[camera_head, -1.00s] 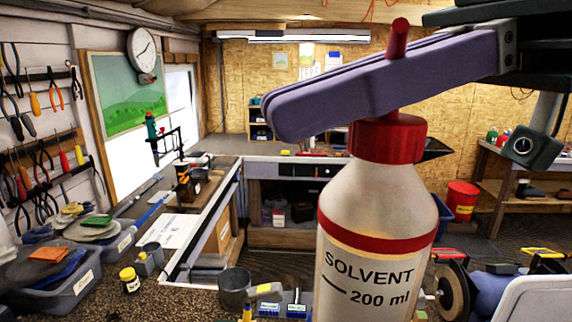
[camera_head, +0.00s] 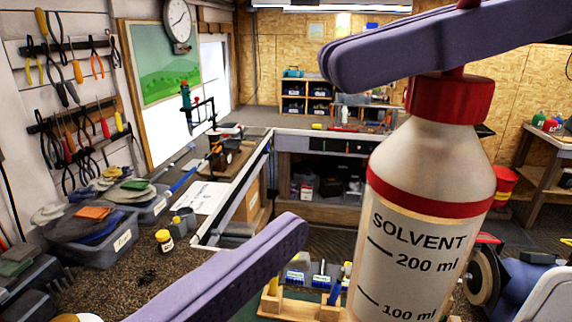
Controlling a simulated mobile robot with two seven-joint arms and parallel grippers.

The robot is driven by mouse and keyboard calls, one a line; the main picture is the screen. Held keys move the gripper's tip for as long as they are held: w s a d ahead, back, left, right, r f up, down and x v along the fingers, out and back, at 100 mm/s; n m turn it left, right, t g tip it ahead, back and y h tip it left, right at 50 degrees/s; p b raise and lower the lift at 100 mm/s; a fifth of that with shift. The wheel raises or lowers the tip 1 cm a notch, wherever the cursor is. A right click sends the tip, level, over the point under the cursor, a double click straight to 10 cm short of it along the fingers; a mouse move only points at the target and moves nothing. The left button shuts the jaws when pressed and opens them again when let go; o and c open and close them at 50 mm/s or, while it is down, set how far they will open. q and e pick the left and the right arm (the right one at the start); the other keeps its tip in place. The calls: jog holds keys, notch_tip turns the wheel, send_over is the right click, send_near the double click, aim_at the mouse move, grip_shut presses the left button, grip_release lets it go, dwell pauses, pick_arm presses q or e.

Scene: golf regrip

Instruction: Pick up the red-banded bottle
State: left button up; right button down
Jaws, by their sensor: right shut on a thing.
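The red-banded bottle (camera_head: 430,190) is large and close at the right of the head view. It is pale, with a red cap, a red band and a SOLVENT label with volume marks; it tilts slightly and its base is cut off by the frame. My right gripper (camera_head: 350,62) reaches in from the upper right and is shut on the bottle's red spout, just above the cap. My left gripper (camera_head: 285,235) shows as a purple finger at the lower middle, left of the bottle and apart from it in the picture. Its jaw opening is not visible.
A workbench (camera_head: 140,280) holds a grey bin (camera_head: 95,250) of discs and a small yellow jar (camera_head: 164,240). A wooden rack (camera_head: 275,303) with small labelled items stands behind the left finger. A grinding wheel (camera_head: 482,275) is right of the bottle.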

aim_at(440, 180)
pick_arm(q)
jog(key=x, duration=1.1)
jog(key=shift+w+d, duration=0.2)
jog(key=shift+c, duration=0.4)
jog(key=c, duration=1.3)
jog(key=shift+r, duration=0.1)
jog(key=shift+c, duration=0.8)
pick_arm(e)
jog(key=c, duration=1.5)
grip_release()
jog(key=o, duration=0.6)
jog(key=shift+d, duration=0.1)
